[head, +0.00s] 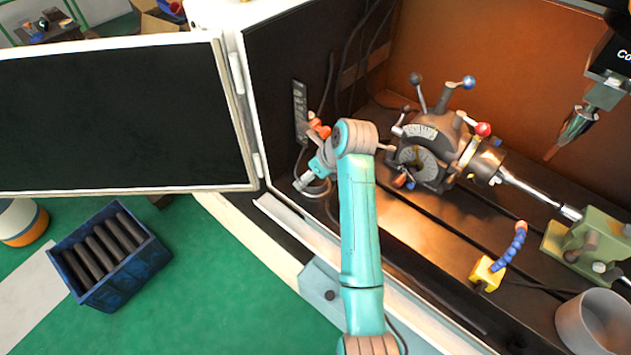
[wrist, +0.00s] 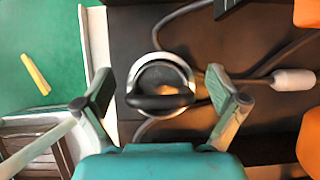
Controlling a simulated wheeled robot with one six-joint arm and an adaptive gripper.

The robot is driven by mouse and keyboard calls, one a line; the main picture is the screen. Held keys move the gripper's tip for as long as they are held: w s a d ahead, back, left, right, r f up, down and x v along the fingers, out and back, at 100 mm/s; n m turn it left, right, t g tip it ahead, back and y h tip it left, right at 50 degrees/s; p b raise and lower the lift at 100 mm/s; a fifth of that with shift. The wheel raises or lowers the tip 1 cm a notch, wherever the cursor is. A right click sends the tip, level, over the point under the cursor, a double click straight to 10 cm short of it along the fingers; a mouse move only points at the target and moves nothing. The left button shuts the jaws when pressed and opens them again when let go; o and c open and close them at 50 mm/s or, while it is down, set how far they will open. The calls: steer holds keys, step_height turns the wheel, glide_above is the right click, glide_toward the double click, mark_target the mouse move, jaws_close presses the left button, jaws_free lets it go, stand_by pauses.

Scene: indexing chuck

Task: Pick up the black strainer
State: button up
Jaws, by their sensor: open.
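The black strainer (wrist: 160,101) looks like the round dark thing with a bright metal rim in the middle of the wrist view. A thick black band crosses its near side. My gripper (wrist: 159,88) is open, with one finger to the left and one to the right of the strainer. Gaps show between both fingers and its rim. In the head view my gripper (head: 309,178) is low at the machine's left front corner, and the strainer (head: 318,191) is partly hidden by it.
A grey cable with a pale plug (wrist: 293,80) lies right of the strainer. The chuck (head: 425,155) stands to the right on the machine bed. The open door panel (head: 232,110) is on the left. A blue crate of dark rods (head: 125,287) stands on the green floor.

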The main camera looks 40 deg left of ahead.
steer(key=c, duration=1.3)
steer(key=shift+r, duration=0.15)
